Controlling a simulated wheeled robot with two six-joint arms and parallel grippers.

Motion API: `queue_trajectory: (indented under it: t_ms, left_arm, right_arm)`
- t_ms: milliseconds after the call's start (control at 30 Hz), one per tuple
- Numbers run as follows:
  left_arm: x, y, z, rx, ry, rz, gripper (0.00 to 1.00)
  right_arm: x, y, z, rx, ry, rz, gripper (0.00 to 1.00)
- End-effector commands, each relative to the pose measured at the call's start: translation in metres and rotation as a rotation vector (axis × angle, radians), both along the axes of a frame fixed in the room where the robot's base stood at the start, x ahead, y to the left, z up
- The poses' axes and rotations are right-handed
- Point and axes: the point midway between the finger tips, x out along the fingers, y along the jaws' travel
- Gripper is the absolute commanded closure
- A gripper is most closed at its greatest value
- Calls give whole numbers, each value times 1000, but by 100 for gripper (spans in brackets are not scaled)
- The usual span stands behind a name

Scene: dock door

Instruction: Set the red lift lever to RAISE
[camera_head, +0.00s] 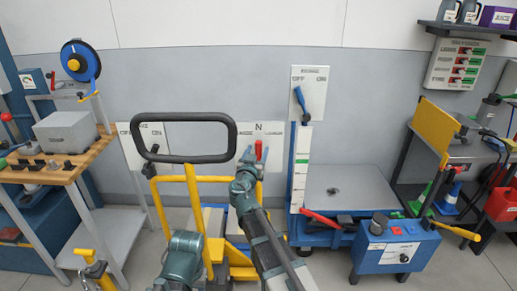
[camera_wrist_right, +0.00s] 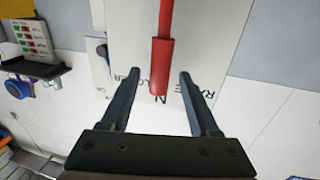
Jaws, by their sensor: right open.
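The red lift lever (camera_head: 258,149) stands upright on a white panel (camera_head: 273,131), its tip at the N mark. In the right wrist view the red lever (camera_wrist_right: 163,60) runs down from the top edge, and its thick grip end lies between my fingers in the picture. My right gripper (camera_wrist_right: 160,74) is open, with a gap on both sides of the lever; contact is not visible. A partly hidden RAISE label (camera_wrist_right: 197,96) is right of the lever in that view, and the LOWER label is left of it. In the head view my right gripper (camera_head: 247,159) is just left of the lever. My left gripper is not visible.
A black loop handle on a yellow cart frame (camera_head: 193,222) stands just left of my right arm. A blue lever (camera_head: 300,102) on an OFF/ON panel and a lift table (camera_head: 350,190) are to the right. A workbench (camera_head: 55,172) stands far left.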

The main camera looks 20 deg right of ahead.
Motion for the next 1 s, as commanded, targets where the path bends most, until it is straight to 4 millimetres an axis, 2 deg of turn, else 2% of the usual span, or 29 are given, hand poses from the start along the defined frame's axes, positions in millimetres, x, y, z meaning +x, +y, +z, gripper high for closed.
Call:
queue_trajectory:
  t_ms: [33, 200, 600, 933, 1000]
  left_arm:
    - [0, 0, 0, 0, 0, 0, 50]
    - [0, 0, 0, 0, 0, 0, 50]
    - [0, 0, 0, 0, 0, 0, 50]
    - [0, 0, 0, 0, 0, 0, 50]
    - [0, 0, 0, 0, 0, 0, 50]
  right_arm:
    - [9, -4, 0, 0, 0, -2, 38]
    - [20, -10, 0, 0, 0, -1, 38]
    - [22, -12, 0, 0, 0, 0, 40]
    - [22, -12, 0, 0, 0, -1, 99]
    - [22, -12, 0, 0, 0, -1, 100]
